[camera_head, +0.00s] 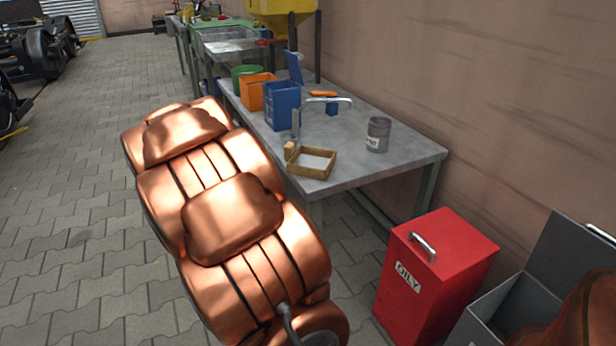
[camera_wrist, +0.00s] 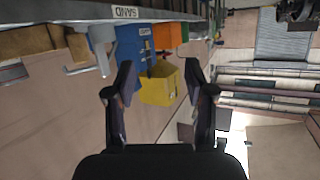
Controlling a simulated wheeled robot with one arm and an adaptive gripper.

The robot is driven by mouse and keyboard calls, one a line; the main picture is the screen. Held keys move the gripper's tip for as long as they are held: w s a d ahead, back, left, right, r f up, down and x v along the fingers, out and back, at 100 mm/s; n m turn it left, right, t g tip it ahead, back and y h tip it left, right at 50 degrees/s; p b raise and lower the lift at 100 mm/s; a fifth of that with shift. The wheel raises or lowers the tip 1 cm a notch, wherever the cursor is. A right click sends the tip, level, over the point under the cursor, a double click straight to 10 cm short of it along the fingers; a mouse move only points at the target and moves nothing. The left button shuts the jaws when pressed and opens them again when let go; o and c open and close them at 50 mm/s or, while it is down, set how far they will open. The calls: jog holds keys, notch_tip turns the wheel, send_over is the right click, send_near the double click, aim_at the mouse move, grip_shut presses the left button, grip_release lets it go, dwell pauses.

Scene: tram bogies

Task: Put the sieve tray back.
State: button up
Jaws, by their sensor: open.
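A small wooden-framed tray (camera_head: 310,174) with a pale flat bottom, which looks like the sieve tray, lies at the near left corner of the grey workbench (camera_head: 365,160). A small wooden block or grip stands at its left corner. My gripper (camera_wrist: 160,85) shows in the wrist view with its two dark fingers spread apart and nothing between them. The yellow hopper (camera_wrist: 160,86) and a blue bin (camera_wrist: 127,48) show beyond the fingers. My gripper is not visible in the head view, where my copper-coloured arm fills the middle.
On the bench stand a blue bin (camera_head: 282,106), an orange bin (camera_head: 254,92), a grey can (camera_head: 377,135) and a bent metal pipe (camera_head: 325,100). A red box (camera_head: 432,275) marked OILY and an open grey box (camera_head: 505,310) stand on the floor. Paved floor at left is clear.

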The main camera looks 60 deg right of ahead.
aim_at(287, 149)
jog(key=s+d+m+g+h+b, duration=0.1)
jog(key=s+d, duration=0.1)
jog(key=d, duration=0.1)
jog(key=s+d+f+m+g+h+b, duration=0.1)
jog(key=s+d+h, duration=0.1)
jog(key=s+d, duration=0.1)
jog(key=s+d+m+g+h+b, duration=0.1)
jog(key=s+d+h, duration=0.1)
jog(key=s+d, duration=0.1)
jog(key=shift+d+f+g+b, duration=0.2)
jog(key=shift+d+g+b, duration=0.15)
jog(key=shift+d, duration=0.45)
jog(key=shift+b+x, duration=1.6)
jog(key=shift+x, duration=2.15)
jog(key=shift+r, duration=0.1)
grip_shut()
